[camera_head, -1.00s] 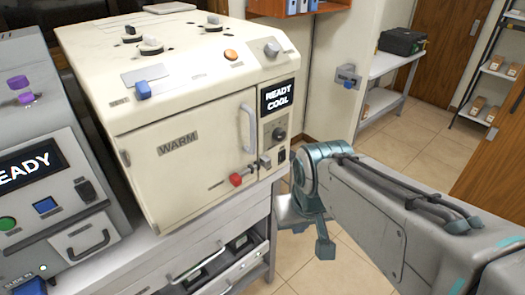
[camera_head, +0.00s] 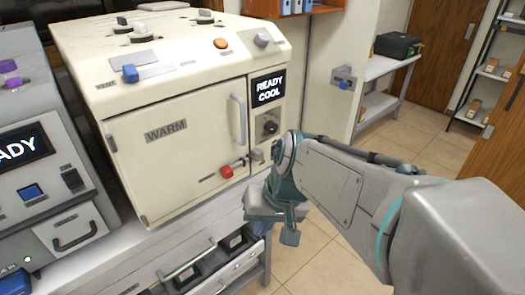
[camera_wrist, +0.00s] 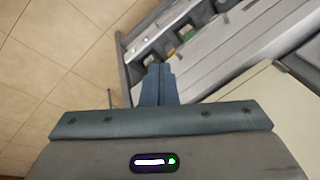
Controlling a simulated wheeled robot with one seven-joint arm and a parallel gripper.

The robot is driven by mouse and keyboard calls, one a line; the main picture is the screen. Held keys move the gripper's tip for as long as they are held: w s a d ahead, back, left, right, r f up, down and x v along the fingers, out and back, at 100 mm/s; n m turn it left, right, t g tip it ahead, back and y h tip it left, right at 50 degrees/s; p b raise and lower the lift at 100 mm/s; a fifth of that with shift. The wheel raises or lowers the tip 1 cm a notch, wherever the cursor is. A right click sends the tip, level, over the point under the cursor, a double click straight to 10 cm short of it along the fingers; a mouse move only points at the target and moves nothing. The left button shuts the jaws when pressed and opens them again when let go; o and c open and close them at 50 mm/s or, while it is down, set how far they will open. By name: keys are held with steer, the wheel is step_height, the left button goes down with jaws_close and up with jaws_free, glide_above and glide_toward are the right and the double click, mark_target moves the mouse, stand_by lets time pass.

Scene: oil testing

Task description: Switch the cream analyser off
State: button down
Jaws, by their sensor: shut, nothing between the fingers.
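The cream analyser (camera_head: 170,120) stands on the bench in the head view, with its door shut and marked WARM. Its display (camera_head: 268,89) is lit and reads READY COOL. A red-tipped lever (camera_head: 227,172) sits at the door's lower right, and a blue switch (camera_head: 130,73) and an orange button (camera_head: 221,44) are on the sloped top. My gripper (camera_wrist: 158,70) is shut and empty in the wrist view, apart from the analyser; its hand is low beside the front's right end.
A grey machine (camera_head: 45,170) with a lit display stands at left. Below the analyser, a drawer (camera_head: 205,265) holds dark boxes. A black case (camera_head: 400,44) rests on a shelf behind. Tiled floor is clear at right of the bench.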

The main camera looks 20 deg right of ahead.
steer(key=w+d+f+m+t+y+b, duration=0.45)
steer(key=w+f+m+b, duration=0.2)
steer(key=b, duration=0.35)
steer(key=w+d+r+m+t+b, duration=0.1)
steer(key=w+d+m+t+b, duration=0.1)
steer(key=d, duration=0.6)
steer(key=w+d+r+m+t+h+b, duration=0.1)
steer(key=w+d+r+m+t+b, duration=0.1)
steer(key=d+t+b, duration=0.3)
steer(key=d+m+t, duration=0.1)
steer(key=d, duration=0.2)
steer(key=shift+w, duration=0.25)
steer(key=shift+t+h, duration=0.25)
steer(key=x, duration=1.4)
steer(key=shift+b, duration=0.4)
